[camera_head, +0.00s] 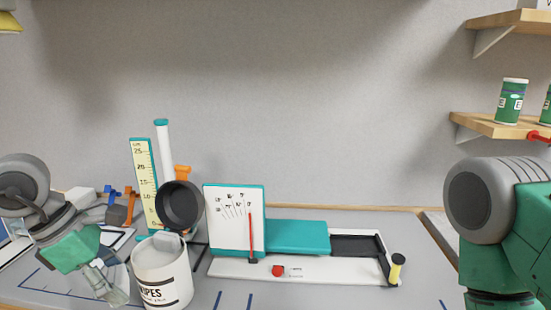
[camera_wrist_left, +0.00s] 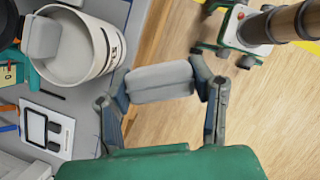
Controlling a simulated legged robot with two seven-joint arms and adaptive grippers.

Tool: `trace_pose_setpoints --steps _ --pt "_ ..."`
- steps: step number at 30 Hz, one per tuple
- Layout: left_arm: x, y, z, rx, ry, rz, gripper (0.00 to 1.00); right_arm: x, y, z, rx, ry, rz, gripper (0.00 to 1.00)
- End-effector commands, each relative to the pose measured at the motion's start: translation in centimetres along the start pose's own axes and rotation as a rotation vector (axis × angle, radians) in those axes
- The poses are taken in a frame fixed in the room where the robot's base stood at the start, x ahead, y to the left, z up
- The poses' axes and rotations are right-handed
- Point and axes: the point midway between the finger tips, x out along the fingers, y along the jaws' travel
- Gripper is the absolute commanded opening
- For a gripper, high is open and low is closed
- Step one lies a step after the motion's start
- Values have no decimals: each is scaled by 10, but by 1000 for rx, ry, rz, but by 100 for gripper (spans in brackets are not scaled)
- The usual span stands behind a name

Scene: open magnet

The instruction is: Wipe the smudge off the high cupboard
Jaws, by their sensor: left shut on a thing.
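My left gripper (camera_head: 112,280) is low at the left in the head view, beside the white wipes canister (camera_head: 165,278). In the left wrist view its two fingers (camera_wrist_left: 160,84) are shut on a pale grey folded wipe (camera_wrist_left: 160,80). The held wipe is clear of the canister (camera_wrist_left: 108,48), whose open top shows another pale wipe (camera_wrist_left: 42,38) inside. The canister's dark round lid (camera_head: 180,205) stands open. My right arm shows at the right edge of the head view, but its gripper is out of view. Neither cupboard nor smudge can be made out.
A teal and white apparatus (camera_head: 290,238) with a dial board (camera_head: 235,215) stands right of the canister. A yellow ruler (camera_head: 145,180) stands behind it. Wooden shelves (camera_head: 500,125) with green cans (camera_head: 512,100) are at upper right. Wood floor (camera_wrist_left: 260,120) lies beyond the bench edge.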

Motion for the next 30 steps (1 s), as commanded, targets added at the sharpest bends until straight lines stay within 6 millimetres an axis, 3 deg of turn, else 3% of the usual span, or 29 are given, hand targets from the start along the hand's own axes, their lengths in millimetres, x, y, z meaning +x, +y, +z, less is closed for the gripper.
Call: trace_pose_setpoints --steps 1,11,21,25,30 --pt "16 -1 -6 70 0 -36 26 9 0 0 0 0 0 40" --pt "88 -12 -30 655 4 -278 26 42 0 2 0 0 0 40" --pt "178 -36 -65 1404 7 -589 26 85 -1 4 0 0 0 40" --pt "206 -46 -78 1651 6 -687 26 98 -1 5 0 0 0 40" --pt "225 -53 -88 1837 5 -760 26 107 -1 6 0 0 0 40"
